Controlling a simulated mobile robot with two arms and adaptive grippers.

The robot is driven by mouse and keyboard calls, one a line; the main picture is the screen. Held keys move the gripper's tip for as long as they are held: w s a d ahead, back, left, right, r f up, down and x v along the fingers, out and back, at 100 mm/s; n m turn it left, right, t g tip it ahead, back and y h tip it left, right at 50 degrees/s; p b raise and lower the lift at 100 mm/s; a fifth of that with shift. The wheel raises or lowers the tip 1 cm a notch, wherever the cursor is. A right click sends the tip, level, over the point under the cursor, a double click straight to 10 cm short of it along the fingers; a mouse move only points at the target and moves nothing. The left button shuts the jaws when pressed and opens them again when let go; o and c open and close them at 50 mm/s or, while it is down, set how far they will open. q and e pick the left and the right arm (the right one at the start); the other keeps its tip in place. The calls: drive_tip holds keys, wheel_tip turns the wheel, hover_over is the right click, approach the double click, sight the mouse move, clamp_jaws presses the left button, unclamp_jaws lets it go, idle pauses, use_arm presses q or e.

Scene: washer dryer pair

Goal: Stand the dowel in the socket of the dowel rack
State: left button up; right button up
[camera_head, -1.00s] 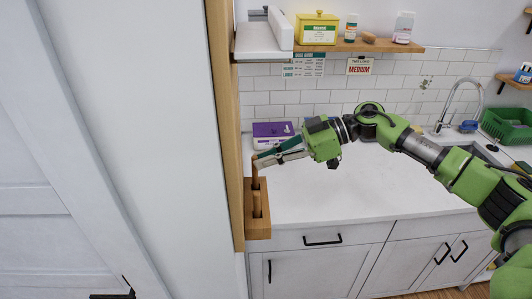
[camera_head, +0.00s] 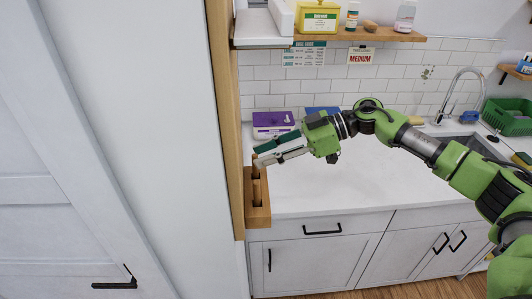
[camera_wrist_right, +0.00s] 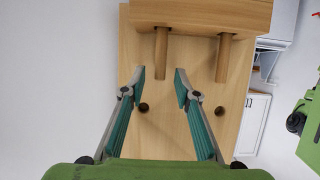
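The wooden dowel rack (camera_head: 258,216) is fixed at the left end of the counter, and its block (camera_wrist_right: 200,12) shows at the top of the right wrist view. Two wooden dowels stick out of the block there: one in the middle (camera_wrist_right: 161,52) and one to the right (camera_wrist_right: 223,58). My right gripper (camera_head: 258,160) is at the rack. In the right wrist view its fingers (camera_wrist_right: 160,80) are apart, one on each side of the middle dowel's free end, with visible gaps. In the head view the fingers partly hide this dowel. My left gripper is not in view.
A wooden backboard (camera_wrist_right: 180,128) with dark round holes lies behind the fingers. A tall white panel stands left of the rack. A purple box (camera_head: 273,125) sits on the white counter (camera_head: 350,185) behind the gripper. A shelf (camera_head: 370,36) hangs above. The counter's middle is clear.

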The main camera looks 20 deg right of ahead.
drive_tip(key=v, duration=1.2)
idle(0.6)
